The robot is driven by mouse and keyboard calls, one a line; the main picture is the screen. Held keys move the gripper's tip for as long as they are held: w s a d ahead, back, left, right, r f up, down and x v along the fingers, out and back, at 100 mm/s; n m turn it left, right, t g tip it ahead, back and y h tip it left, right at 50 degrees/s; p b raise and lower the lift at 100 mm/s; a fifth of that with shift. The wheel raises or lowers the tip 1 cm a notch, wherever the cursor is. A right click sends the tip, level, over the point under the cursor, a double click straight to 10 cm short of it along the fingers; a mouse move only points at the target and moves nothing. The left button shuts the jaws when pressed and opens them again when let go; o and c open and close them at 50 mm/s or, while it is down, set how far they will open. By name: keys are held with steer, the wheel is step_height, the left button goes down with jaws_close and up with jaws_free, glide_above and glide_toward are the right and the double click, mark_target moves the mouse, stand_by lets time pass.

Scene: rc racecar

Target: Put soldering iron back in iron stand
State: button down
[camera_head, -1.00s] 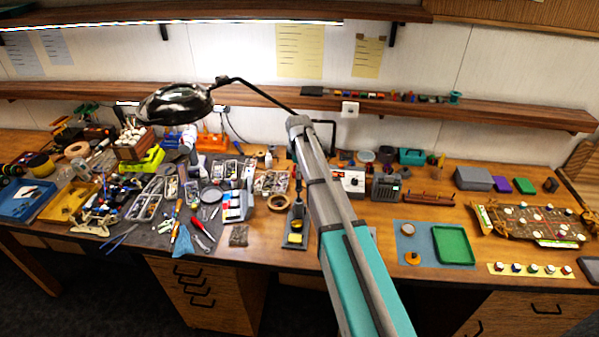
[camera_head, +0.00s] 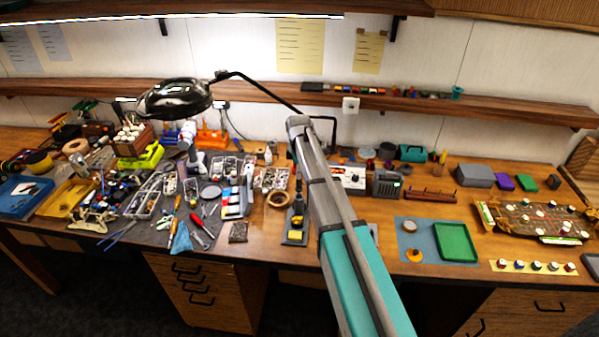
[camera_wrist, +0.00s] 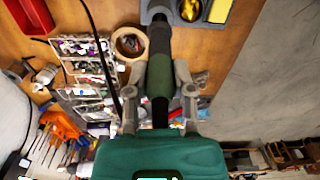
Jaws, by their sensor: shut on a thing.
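My gripper (camera_wrist: 158,92) is shut on the soldering iron (camera_wrist: 160,48), with one grey finger on each side of its dark handle. The iron points away from the wrist camera toward the iron stand (camera_wrist: 180,18), which has a yellow sponge (camera_wrist: 219,10). The iron's far end overlaps the stand's left part; I cannot tell whether it is inside the holder. In the head view the stand (camera_head: 288,241) sits near the bench's front edge, left of my arm. My gripper is not clear in that view.
A magnifier lamp (camera_head: 175,97) hangs over the cluttered left side. A blue mat with a green tray (camera_head: 456,243) lies to the right. Bare wood shows around the stand.

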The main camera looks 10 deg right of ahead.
steer(key=shift+f+b, duration=1.65)
steer(key=shift+f, duration=0.05)
steer(key=shift+c, duration=2)
jaws_free()
steer(key=o, duration=0.4)
steer(key=shift+r, duration=0.2)
steer(key=shift+r+p, duration=4.35)
steer(key=shift+p, duration=0.2)
steer(key=shift+f, duration=0.1)
